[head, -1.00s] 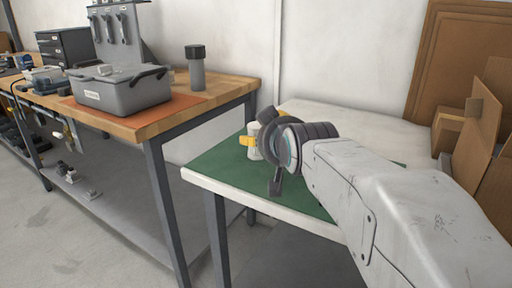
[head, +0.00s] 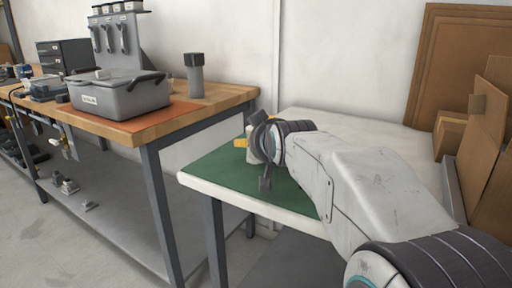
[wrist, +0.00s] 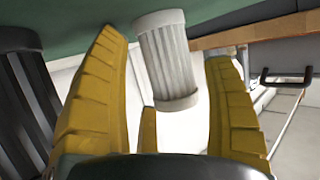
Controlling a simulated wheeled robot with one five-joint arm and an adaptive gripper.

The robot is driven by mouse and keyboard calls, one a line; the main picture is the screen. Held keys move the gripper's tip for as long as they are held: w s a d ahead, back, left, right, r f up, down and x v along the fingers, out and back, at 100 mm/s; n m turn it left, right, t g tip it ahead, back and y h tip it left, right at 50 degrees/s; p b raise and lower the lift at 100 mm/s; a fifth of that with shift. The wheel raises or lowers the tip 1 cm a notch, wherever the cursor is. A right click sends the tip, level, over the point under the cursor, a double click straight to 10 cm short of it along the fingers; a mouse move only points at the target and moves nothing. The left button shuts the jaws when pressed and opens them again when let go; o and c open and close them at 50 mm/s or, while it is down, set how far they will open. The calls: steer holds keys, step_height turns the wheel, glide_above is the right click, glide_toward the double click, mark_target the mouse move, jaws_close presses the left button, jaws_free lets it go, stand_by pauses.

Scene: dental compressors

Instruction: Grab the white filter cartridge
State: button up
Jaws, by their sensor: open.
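The white filter cartridge (wrist: 168,62) is a ribbed white cylinder with smooth end bands. In the wrist view it stands on the green surface (wrist: 90,38) and looks slightly tilted. My gripper (wrist: 164,52) has its yellow fingers spread, one on each side of the cartridge, with visible gaps, so it is not gripped. In the head view, my gripper (head: 242,143) is over the green mat (head: 212,169) on the white table. Its body and wrist hide most of what stands there; a small white part (head: 252,152) shows beside it.
A dark ribbed cylinder (wrist: 27,95) stands left of my gripper in the wrist view. A wooden workbench (head: 150,125) to the left holds a grey bin (head: 120,98) and a grey cylinder with a dark cap (head: 195,76). Cardboard (head: 481,125) leans at the right.

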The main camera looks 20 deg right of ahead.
steer(key=shift+c, duration=0.4)
steer(key=c, duration=1.1)
